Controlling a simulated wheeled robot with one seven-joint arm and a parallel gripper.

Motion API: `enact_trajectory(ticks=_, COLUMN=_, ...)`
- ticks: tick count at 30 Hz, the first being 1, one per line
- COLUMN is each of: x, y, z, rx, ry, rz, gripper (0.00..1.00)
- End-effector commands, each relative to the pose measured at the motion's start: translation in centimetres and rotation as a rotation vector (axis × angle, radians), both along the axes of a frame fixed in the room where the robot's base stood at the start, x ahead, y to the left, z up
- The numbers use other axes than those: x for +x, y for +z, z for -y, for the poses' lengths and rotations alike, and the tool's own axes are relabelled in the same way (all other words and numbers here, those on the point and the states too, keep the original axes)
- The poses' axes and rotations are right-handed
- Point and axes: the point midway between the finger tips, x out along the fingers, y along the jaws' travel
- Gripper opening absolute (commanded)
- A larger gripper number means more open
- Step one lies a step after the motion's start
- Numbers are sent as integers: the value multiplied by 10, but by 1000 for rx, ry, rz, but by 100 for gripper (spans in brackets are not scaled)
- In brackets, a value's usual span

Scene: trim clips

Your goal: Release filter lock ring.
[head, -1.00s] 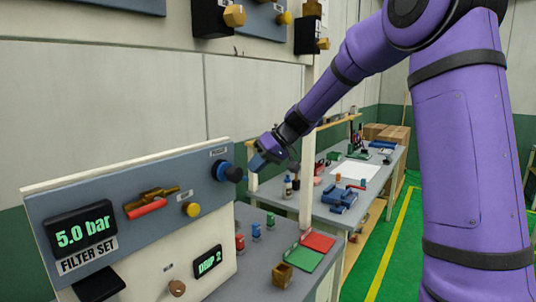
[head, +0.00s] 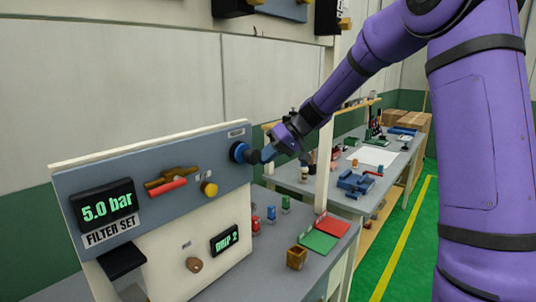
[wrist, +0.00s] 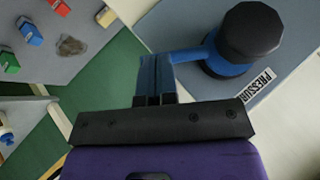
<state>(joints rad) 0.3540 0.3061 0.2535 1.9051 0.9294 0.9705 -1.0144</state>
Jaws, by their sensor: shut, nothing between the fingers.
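On the grey-blue panel (head: 110,195), at its upper right end, is a blue ring (head: 238,152) with a faceted black knob (head: 253,157) in front of it. In the wrist view the blue ring (wrist: 228,68) has a blue side tab (wrist: 190,55) that points at my fingers, and the black knob (wrist: 250,30) covers much of the ring. My gripper (head: 268,152) is just right of the knob, with its blue fingers shut and empty. In the wrist view the fingertips (wrist: 157,60) are at the tab's end; I cannot tell whether they touch it.
A label starting "PRESSU" (wrist: 252,90) is beside the ring. The panel also has a 5.0 bar display (head: 107,205), a red-handled valve (head: 167,186) and a yellow knob (head: 209,189). Small coloured parts and a brown box (head: 297,257) stand on the bench right of it.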

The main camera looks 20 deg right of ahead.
Motion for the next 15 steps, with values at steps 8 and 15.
enact_trajectory(ticks=8, x=-3, y=-18, z=-5, rx=191, ry=1, rz=-113, gripper=0)
enact_trajectory(ticks=15, x=-8, y=-32, z=-13, rx=390, ry=-1, rz=-228, gripper=0)
